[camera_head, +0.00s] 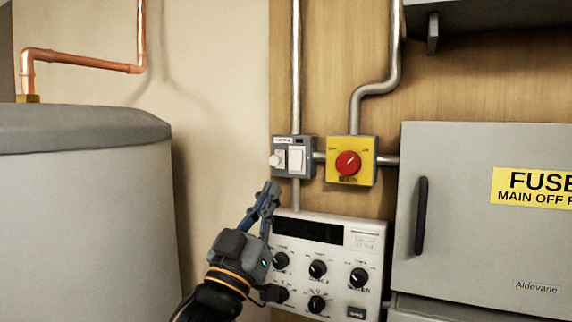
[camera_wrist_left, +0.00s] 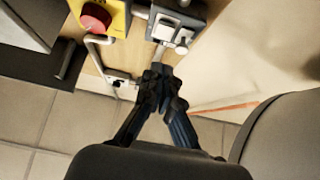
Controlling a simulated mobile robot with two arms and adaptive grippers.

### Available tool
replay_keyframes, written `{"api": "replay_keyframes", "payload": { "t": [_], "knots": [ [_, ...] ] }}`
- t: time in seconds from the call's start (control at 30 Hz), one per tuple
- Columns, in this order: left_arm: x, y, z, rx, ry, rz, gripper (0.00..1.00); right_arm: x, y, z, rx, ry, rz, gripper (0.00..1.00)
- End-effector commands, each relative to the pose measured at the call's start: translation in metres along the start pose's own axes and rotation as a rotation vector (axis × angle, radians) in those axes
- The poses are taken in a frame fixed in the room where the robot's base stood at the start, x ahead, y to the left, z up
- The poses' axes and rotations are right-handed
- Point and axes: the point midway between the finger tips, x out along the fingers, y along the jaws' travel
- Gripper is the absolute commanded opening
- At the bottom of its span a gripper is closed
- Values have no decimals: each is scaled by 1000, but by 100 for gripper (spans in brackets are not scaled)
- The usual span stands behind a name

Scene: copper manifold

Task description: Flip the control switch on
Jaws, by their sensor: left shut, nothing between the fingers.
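A small grey switch box (camera_head: 292,157) is mounted on the wooden board in the head view, with a white rocker switch (camera_head: 296,159) on its right and a round white knob (camera_head: 276,160) on its left. The box also shows at the top of the left wrist view (camera_wrist_left: 178,24). My left gripper (camera_head: 268,190) is shut and empty, with its tips a little below and left of the box. It appears apart from the box, though the exact gap is hard to tell. The rocker's on or off position is too small to tell. My right gripper is not in view.
A yellow box with a red rotary knob (camera_head: 348,163) sits right of the switch box. A white control panel (camera_head: 330,232) with several black knobs is below. A grey fuse cabinet (camera_head: 470,230) stands right, a large grey tank (camera_head: 85,210) left. Metal conduits (camera_head: 296,70) run above.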

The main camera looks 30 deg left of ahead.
Motion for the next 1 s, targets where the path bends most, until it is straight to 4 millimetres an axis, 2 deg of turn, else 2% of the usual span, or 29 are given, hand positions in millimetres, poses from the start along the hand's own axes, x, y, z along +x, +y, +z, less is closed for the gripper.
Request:
{"api": "replay_keyframes", "payload": {
  "t": [0.03,0.17,0.33,0.5,0.87,0.97,1.0],
  "knots": [
    [14,0,-4,1,-1,-1,0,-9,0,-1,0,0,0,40],
    [40,0,-4,0,0,-1,0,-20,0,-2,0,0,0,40],
    [56,0,17,-1,-2,-2,0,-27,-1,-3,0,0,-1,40],
    [63,0,27,-1,-2,-2,0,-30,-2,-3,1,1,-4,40],
    [64,0,29,0,0,-1,0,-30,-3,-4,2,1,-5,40],
    [67,0,37,-2,-2,-2,0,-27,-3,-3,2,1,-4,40],
    [68,0,43,-2,9,-2,0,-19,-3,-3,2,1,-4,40]
  ]
}}
